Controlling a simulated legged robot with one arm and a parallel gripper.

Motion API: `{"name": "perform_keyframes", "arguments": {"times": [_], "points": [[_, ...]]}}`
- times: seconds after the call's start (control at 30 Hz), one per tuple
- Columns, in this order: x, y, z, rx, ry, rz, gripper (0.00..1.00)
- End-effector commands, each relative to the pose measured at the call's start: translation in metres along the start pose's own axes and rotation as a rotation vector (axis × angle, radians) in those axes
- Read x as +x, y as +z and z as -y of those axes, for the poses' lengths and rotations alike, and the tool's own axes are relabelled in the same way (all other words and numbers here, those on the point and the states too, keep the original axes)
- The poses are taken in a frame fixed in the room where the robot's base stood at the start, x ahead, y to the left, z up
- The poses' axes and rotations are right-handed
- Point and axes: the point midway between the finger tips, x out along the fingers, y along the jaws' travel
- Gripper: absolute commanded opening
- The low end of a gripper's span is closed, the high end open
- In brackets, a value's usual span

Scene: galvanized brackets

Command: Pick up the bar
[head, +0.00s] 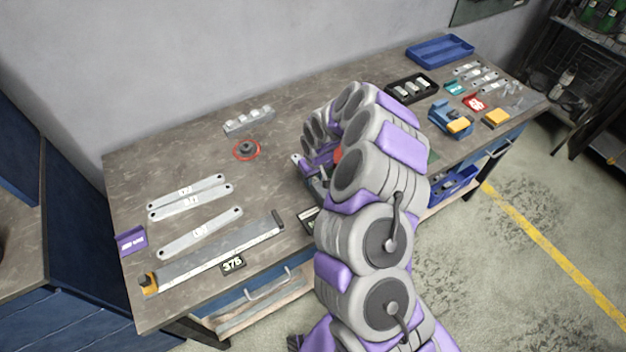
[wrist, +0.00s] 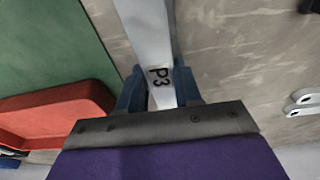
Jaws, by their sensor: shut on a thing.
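A pale metal bar marked P3 (wrist: 147,35) runs from the top of the wrist view down between the blue fingers of my gripper (wrist: 160,92). The gripper is shut on it, near the marking. The bar's far end is out of the wrist view. In the head view my gripper (head: 314,172) is over the middle of the workbench (head: 275,185), partly hidden by my arm, and the held bar is mostly hidden. Whether the bar touches the bench is unclear.
Flat bars (head: 200,233) lie at the bench's left, beside a long gauge (head: 215,257) and a 376 label (head: 233,264). A red ring (head: 247,150) lies behind. A black tray (head: 412,87), blue tray (head: 440,51) and blue vise-like tool (head: 448,118) stand right. A red tray (wrist: 60,110) shows in the wrist view.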

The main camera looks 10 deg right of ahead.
Motion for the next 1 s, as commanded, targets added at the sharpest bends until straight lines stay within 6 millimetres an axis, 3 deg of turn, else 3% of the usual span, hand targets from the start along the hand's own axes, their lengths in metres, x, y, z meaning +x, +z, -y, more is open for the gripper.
{"name": "perform_keyframes", "arguments": {"times": [0.13,0.57,0.87,1.0], "points": [[0.0,0.0,0.0,0.0,0.0,-0.001,0.0],[-0.004,-0.001,0.0,0.0,0.0,-0.002,0.0],[-0.038,-0.007,-0.001,0.0,0.001,-0.008,0.0],[-0.04,0.007,0.007,-0.003,-0.001,0.001,0.0]]}}
